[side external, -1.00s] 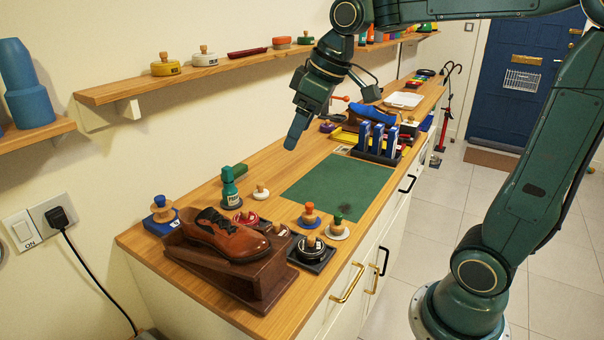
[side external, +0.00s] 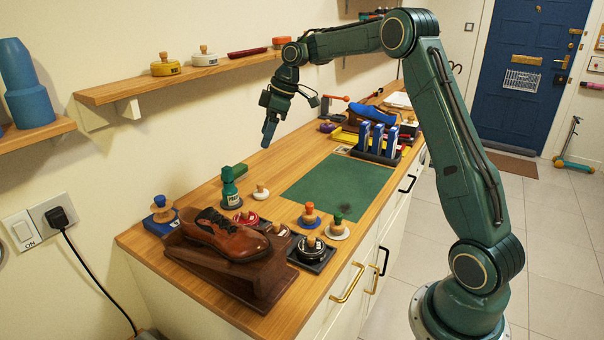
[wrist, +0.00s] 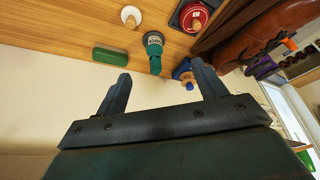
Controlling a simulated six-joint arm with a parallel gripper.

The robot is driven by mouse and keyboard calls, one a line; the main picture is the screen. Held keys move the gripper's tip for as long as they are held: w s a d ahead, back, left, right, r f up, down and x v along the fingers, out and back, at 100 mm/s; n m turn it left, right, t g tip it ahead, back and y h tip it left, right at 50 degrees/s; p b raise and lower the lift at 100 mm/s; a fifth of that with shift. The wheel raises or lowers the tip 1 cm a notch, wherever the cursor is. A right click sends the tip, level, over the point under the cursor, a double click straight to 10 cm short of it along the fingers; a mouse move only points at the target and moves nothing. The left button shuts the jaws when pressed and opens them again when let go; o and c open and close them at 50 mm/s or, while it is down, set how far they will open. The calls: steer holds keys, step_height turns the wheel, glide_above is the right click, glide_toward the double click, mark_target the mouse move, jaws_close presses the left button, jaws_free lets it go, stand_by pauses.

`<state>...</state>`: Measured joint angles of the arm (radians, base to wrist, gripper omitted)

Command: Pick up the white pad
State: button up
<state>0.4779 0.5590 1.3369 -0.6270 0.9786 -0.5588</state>
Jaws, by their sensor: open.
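A small white pad (side external: 261,191) with a wooden knob sits on the wooden counter beside the green bottle (side external: 229,187). It also shows at the top of the wrist view (wrist: 131,17). My gripper (side external: 269,134) is in the air above the back of the counter, above and apart from the small white pad. In the wrist view my gripper (wrist: 162,86) has its two fingers spread with nothing between them.
A brown shoe (side external: 228,235) rests on a wooden stand at the front left. A green block (side external: 239,170) lies by the bottle. A red pad (side external: 245,218) and a black pad (side external: 311,249) are nearby. The green mat (side external: 338,188) is clear. A shelf (side external: 200,73) runs along the wall.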

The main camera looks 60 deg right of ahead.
steer(key=n, duration=0.2)
glide_toward(262, 183)
steer(key=shift+d+r+y, duration=0.2)
steer(key=shift+d+r, duration=0.1)
steer(key=shift+r, duration=0.3)
steer(key=shift+d+r+y, duration=0.2)
steer(key=shift+d+r, duration=0.15)
steer(key=shift+r, duration=0.3)
steer(key=shift+x, duration=4.35)
steer(key=shift+s, duration=0.15)
steer(key=shift+f, duration=0.15)
steer(key=shift+s+x, duration=0.2)
steer(key=shift+x, duration=2.25)
steer(key=shift+f, duration=0.1)
steer(key=c, duration=1.1)
